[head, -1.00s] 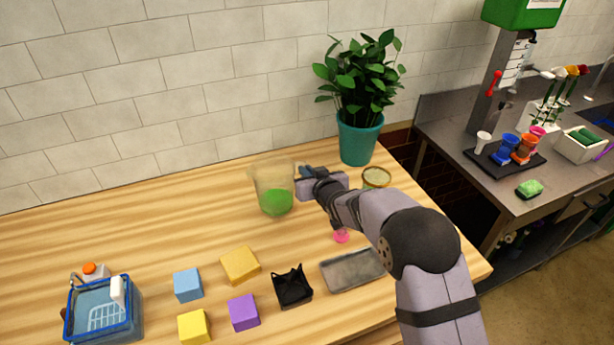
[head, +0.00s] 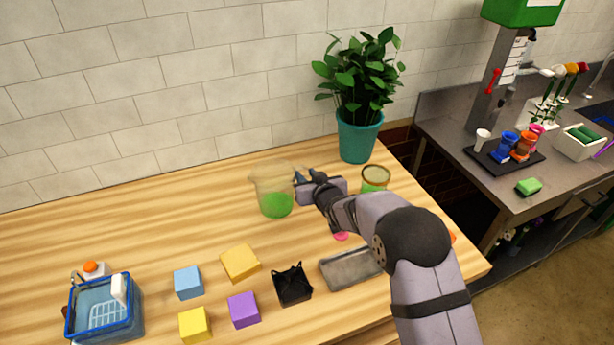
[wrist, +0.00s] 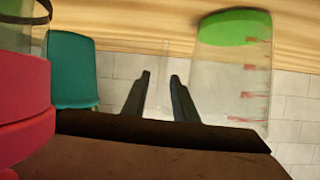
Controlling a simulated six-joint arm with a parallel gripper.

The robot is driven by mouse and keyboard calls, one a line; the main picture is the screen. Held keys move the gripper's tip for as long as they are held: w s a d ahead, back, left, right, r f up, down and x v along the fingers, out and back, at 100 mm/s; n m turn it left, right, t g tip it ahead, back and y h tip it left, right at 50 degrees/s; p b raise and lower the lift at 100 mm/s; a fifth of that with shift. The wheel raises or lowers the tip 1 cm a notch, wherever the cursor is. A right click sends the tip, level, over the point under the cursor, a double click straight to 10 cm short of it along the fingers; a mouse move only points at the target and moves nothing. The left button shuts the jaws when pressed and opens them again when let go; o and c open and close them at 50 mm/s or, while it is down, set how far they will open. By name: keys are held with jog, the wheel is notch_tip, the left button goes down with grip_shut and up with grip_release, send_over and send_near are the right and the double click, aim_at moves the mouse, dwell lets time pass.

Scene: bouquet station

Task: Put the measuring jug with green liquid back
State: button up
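The clear measuring jug (head: 271,180) with green liquid (head: 277,205) stands upright on the wooden table. In the wrist view the jug (wrist: 235,75) is at the right, upside down in the picture, with red marks on its wall. My gripper (head: 304,176) is just right of the jug, at its handle side. In the wrist view my gripper (wrist: 161,80) has its two dark fingers apart. A faint clear upright strip, probably the jug's handle, shows between them; contact cannot be told.
A teal plant pot (head: 358,137) stands behind, and a jar (head: 375,180) stands right of my gripper. A grey tray (head: 350,268), black holder (head: 293,285), coloured blocks (head: 240,263) and blue basket (head: 103,310) are in front. The table left of the jug is clear.

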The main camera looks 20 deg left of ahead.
jog(key=shift+r, duration=0.15)
jog(key=b+v, duration=0.4)
jog(key=v, duration=0.8)
dwell(0.5)
